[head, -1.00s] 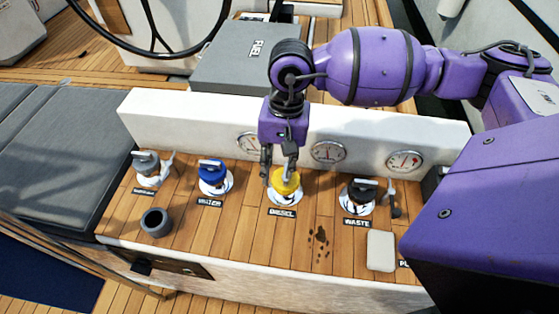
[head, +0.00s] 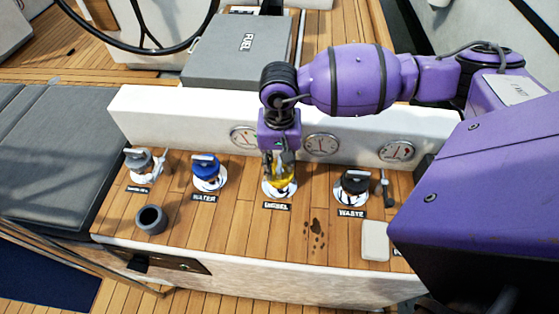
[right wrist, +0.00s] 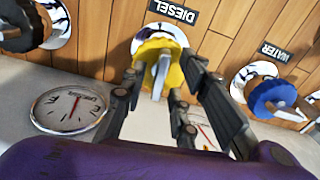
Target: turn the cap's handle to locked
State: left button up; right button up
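A yellow cap (head: 284,187) sits in a white deck plate labelled DIESEL. In the right wrist view the yellow cap (right wrist: 152,51) shows a pale raised handle (right wrist: 161,72) across it. My right gripper (head: 279,170) points down over this cap and hides part of it. In the right wrist view the right gripper (right wrist: 163,72) is open, with its fingers apart on either side of the handle. I cannot tell whether they touch it. My left gripper is not in view.
Blue WATER cap (head: 207,168), black WASTE cap (head: 354,184) and a grey cap (head: 140,160) share the wooden deck. A grey cup (head: 151,219) and a pale block (head: 375,240) stand in front. A white wall with gauges (head: 321,145) rises behind.

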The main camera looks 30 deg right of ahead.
grip_shut()
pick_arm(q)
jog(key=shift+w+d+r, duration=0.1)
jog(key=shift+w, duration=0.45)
